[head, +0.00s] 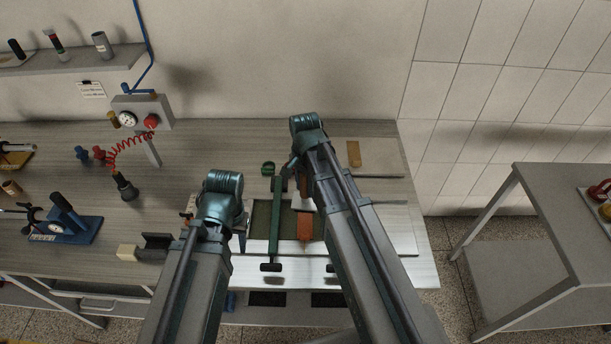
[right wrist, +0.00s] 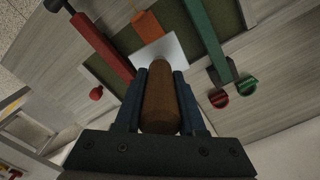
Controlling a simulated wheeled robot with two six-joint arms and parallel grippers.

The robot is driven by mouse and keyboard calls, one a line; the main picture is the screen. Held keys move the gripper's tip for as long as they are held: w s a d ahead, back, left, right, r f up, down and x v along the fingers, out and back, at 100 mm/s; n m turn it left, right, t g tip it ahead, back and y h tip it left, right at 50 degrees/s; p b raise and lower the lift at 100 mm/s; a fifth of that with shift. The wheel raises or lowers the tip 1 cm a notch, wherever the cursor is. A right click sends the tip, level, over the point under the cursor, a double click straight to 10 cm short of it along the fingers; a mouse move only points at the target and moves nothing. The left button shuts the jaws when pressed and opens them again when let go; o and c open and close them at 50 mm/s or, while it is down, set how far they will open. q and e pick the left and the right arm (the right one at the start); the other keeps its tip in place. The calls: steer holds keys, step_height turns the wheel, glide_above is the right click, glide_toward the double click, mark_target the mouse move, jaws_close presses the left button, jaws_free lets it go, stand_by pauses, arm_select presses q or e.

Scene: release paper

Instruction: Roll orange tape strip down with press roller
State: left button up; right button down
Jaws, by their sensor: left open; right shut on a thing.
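An orange strip (head: 305,227) lies on a dark green mat (head: 261,218) on the bench, right of a long green bar (head: 275,220). The strip also shows in the right wrist view (right wrist: 148,24). My right gripper (right wrist: 159,85) is shut on a brown wooden handle (right wrist: 160,104). A pale flat piece (right wrist: 163,50) shows just beyond the handle, beside the strip; I cannot tell whether it is part of the held tool. No roller wheel is visible. My left gripper (head: 243,238) is open, mostly hidden by its arm, left of the mat.
In the right wrist view, a red bar (right wrist: 105,45) and the green bar (right wrist: 205,42) flank the mat. A brown block (head: 354,153) lies on a board at the back right. A blue-based tool (head: 65,220) and a gauge box (head: 141,112) stand left.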

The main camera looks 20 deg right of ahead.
mark_target(305, 197)
steer(key=shift+s+r+n+p, duration=0.15)
steer(key=shift+r+n+p, duration=0.3)
steer(key=shift+r, duration=0.5)
arm_select(q)
steer(key=shift+r, duration=0.85)
arm_select(e)
steer(key=shift+f, duration=0.1)
arm_select(q)
steer(key=shift+f+b, duration=0.15)
steer(key=shift+b, duration=0.15)
arm_select(e)
steer(key=shift+f, duration=0.2)
arm_select(q)
step_height(305, 197, down, 6)
steer(key=b, duration=0.5)
steer(key=shift+b, duration=0.35)
arm_select(e)
step_height(305, 197, down, 6)
steer(key=shift+r, duration=0.15)
arm_select(q)
steer(key=shift+f+b, duration=0.35)
steer(key=shift+b, duration=0.15)
arm_select(e)
steer(key=shift+f, duration=0.5)
